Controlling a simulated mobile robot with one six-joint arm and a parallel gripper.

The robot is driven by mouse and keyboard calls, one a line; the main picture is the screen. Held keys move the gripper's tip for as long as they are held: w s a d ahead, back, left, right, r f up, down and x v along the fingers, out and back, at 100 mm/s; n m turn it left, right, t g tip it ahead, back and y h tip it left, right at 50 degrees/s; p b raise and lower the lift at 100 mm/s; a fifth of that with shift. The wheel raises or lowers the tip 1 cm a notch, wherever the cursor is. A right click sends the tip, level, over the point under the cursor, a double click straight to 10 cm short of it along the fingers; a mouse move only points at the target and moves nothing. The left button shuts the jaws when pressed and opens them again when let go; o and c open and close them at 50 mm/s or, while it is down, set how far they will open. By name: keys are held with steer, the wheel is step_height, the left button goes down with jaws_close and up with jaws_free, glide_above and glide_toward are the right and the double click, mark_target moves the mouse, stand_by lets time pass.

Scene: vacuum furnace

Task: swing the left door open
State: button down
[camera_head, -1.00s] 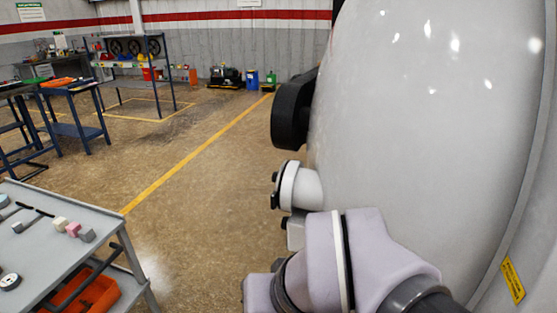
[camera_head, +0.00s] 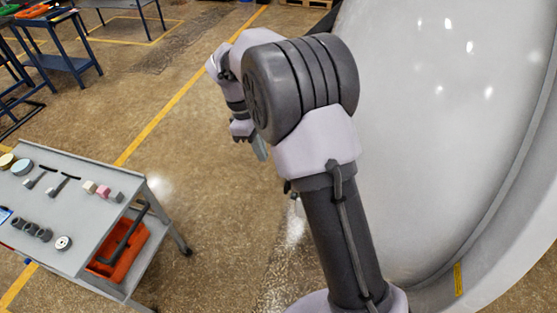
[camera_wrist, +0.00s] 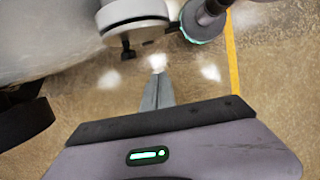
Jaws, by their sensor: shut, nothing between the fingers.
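The left door appears to be the large pale grey domed shell (camera_head: 440,130) filling the right of the head view. Its curved surface also shows at the left of the wrist view (camera_wrist: 45,40). Whether it is ajar cannot be told. My gripper (camera_head: 261,152) is in the air left of the dome, pointing down, apart from it. In the wrist view its fingers (camera_wrist: 157,92) are together and empty. Ahead of them is a white round fitting (camera_wrist: 130,18) with a dark rim and small knob, apparently on the door. A black round part (camera_wrist: 22,122) lies at the left. My arm hides the door's left edge in the head view.
A grey cart (camera_head: 75,230) with small parts on top and an orange bin (camera_head: 122,252) below stands at the left. Blue-legged tables (camera_head: 70,62) stand farther back. The floor between cart and dome is clear, crossed by a yellow line (camera_head: 165,113).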

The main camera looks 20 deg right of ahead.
steer(key=s+d+f, duration=0.3)
steer(key=d+f, duration=0.1)
steer(key=f, duration=0.4)
steer(key=shift+s+d+f+b, duration=0.15)
steer(key=shift+s+d+b, duration=0.1)
steer(key=shift+d+b, duration=0.15)
